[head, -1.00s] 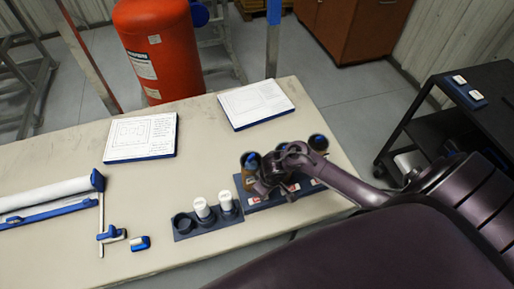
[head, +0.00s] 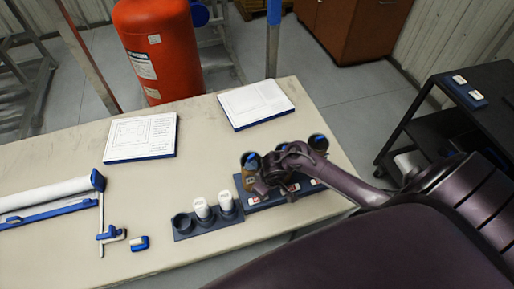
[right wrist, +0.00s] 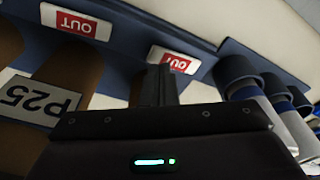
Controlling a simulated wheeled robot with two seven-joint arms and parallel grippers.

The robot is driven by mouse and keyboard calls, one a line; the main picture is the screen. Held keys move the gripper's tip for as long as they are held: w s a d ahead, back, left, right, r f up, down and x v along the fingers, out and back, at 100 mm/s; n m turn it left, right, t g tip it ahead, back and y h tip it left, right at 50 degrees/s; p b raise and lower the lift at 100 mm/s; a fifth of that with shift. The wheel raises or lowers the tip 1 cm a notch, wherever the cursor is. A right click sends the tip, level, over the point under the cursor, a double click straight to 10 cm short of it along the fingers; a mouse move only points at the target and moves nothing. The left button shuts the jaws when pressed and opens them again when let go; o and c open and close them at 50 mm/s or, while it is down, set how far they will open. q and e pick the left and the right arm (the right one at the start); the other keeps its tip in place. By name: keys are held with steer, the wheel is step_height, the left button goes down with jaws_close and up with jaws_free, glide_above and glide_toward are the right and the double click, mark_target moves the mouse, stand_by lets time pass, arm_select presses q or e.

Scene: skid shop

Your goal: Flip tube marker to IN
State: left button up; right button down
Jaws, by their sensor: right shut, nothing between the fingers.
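A dark blue rack (head: 270,203) holds brown bottles with dark caps near the table's right end. One bottle (head: 249,181) shows left of my right gripper (head: 268,190); others are partly hidden by my arm. Small red and white markers run along the rack's front edge. In the right wrist view two read OUT: one marker (right wrist: 69,22) at upper left and one marker (right wrist: 170,60) just beyond my fingertips (right wrist: 160,72). I cannot tell whether the fingers touch it. My right gripper is shut and empty. A bottle label (right wrist: 38,103) reads P25. My left gripper is out of view.
A dark holder (head: 183,236) with two white-capped tubes (head: 201,207) and one empty hole adjoins the rack's left. Two boards with paper (head: 142,136) lie behind. A paper roll (head: 45,194) and small blue blocks are at left. The middle of the table is clear.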

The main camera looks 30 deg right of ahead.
steer(key=shift+f+b, duration=0.75)
steer(key=shift+f, duration=0.35)
stand_by(0.7)
steer(key=shift+r, duration=0.15)
step_height(320, 180, up, 5)
steer(key=p, duration=0.5)
steer(key=shift+p, duration=0.3)
steer(key=shift+r, duration=0.9)
